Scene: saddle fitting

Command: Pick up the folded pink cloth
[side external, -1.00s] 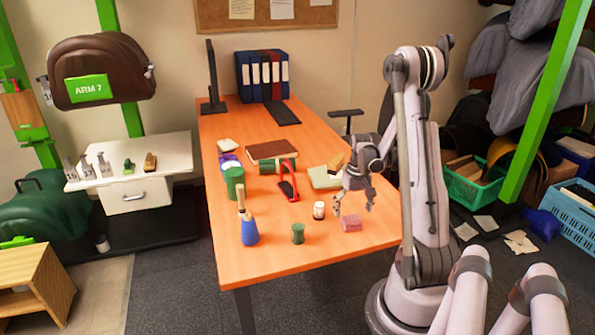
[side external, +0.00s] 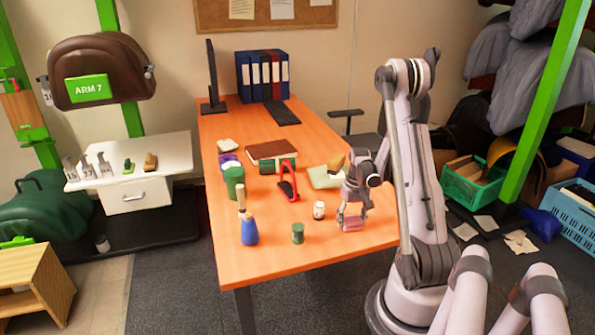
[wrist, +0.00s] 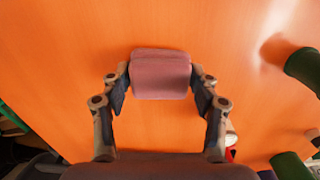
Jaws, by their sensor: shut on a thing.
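The folded pink cloth (side external: 351,223) lies near the right edge of the orange table in the side view. In the wrist view the cloth (wrist: 160,75) sits between the fingertips, at the top middle. My gripper (side external: 353,215) points down over the cloth, with a finger on each side of it. In the wrist view my gripper (wrist: 160,88) is shut on the cloth, its fingertips against the left and right sides. Whether the cloth touches the table is hard to tell.
A small white jar (side external: 319,210) and a green cup (side external: 298,232) stand left of my gripper. A blue bottle (side external: 249,231), a green tin (side external: 234,182) and a red-handled tool (side external: 288,182) are further left. The table (side external: 330,255) is clear in front.

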